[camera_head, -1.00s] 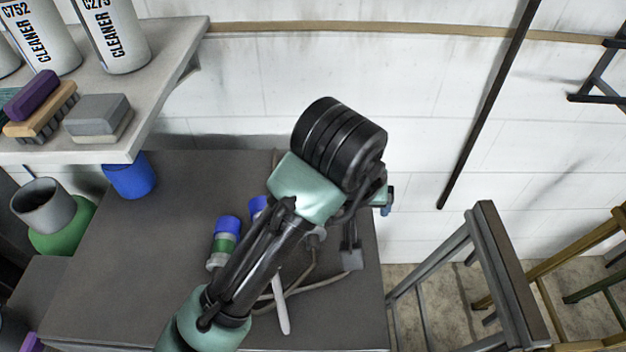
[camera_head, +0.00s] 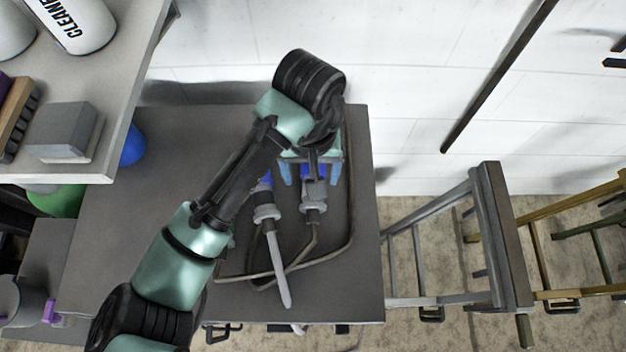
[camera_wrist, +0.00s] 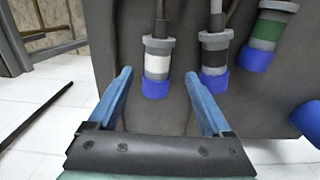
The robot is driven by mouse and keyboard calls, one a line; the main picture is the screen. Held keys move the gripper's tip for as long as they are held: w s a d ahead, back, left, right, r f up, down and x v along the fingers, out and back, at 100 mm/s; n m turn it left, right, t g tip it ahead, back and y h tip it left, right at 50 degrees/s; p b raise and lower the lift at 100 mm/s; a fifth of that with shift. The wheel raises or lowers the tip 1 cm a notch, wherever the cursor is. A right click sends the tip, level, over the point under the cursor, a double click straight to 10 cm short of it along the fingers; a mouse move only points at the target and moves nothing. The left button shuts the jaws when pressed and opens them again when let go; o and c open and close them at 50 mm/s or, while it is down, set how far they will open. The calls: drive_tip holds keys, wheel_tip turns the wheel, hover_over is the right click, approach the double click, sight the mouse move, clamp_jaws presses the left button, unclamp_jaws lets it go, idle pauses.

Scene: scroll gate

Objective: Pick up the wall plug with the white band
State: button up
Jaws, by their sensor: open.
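The plug with the white band (camera_wrist: 157,65) has a grey body and a blue end. In the wrist view it lies between my open fingers, near their tips. In the head view this plug (camera_head: 313,203) shows below my wrist, its band partly hidden. My gripper (camera_wrist: 157,72) is open and empty; in the head view its blue fingers (camera_head: 311,176) straddle the plug's blue end. The plug with the black band (camera_wrist: 214,58) lies just beside, close to one finger. The plug with the green band (camera_wrist: 268,35) is farther right in the wrist view.
The plugs and their grey cables (camera_head: 350,215) are on a dark table (camera_head: 110,225). A shelf (camera_head: 120,110) with bottles and a grey block (camera_head: 62,132) overhangs at left. A grey trestle (camera_head: 495,235) stands right of the table, and a white wall (camera_head: 410,80) behind.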

sight(313, 209)
drive_tip(key=shift+w+d+f+p, duration=0.1)
drive_tip(key=shift+f+p, duration=0.05)
drive_tip(key=shift+f, duration=1.55)
drive_tip(key=shift+w+d+f+p, duration=0.1)
drive_tip(key=shift+f+p, duration=0.05)
drive_tip(key=shift+f, duration=1.55)
clamp_jaws()
